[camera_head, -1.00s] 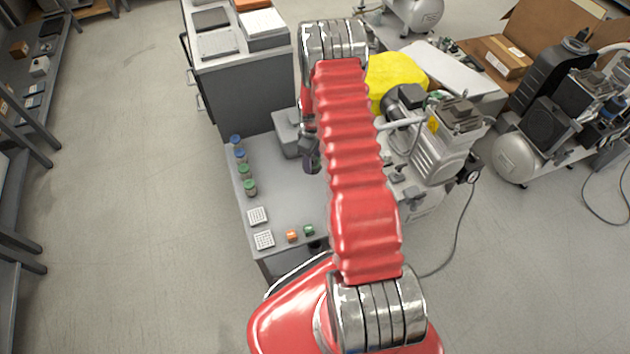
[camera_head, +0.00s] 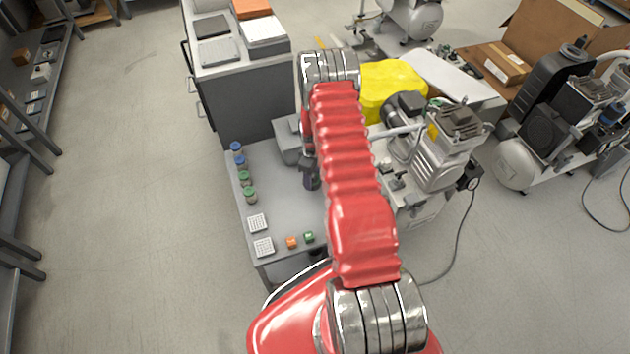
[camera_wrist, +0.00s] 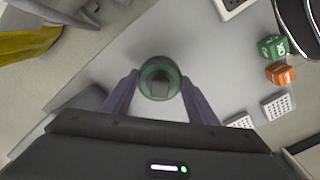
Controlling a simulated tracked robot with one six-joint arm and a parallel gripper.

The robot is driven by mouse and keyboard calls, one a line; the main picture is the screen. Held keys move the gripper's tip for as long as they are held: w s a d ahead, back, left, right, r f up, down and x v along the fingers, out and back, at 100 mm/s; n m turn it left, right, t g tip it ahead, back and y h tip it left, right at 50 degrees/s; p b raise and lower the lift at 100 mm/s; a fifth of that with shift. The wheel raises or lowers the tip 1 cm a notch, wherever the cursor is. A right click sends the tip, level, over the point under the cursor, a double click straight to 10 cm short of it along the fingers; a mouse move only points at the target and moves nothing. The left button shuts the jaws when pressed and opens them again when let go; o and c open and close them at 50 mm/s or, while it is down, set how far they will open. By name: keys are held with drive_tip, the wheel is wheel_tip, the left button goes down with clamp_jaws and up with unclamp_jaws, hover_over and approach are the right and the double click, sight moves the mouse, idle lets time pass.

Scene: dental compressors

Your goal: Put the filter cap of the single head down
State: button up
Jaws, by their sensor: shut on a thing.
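My gripper (camera_wrist: 160,82) has purple fingers closed on the sides of a round dark filter cap with a green ring (camera_wrist: 161,66), seen from above in the wrist view. In the head view my gripper (camera_head: 311,180) is over the grey bench top (camera_head: 285,200), partly hidden by my red arm, and I cannot make out the cap there. Whether the cap touches the bench cannot be told. The compressor with a finned grey head (camera_head: 440,155) stands right of my arm.
Jars with blue (camera_head: 236,147) and green lids (camera_head: 249,192) line the bench's left edge. White perforated blocks (camera_head: 257,223) and orange (camera_head: 291,242) and green cubes (camera_head: 308,237) are at the front. A grey box (camera_head: 287,140) stands behind my gripper. Bare bench lies between.

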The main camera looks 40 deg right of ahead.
sight(313, 182)
drive_tip(key=shift+f, duration=1.9)
drive_tip(key=o, duration=1)
drive_tip(key=shift+o, duration=0.2)
drive_tip(key=shift+r, duration=6.05)
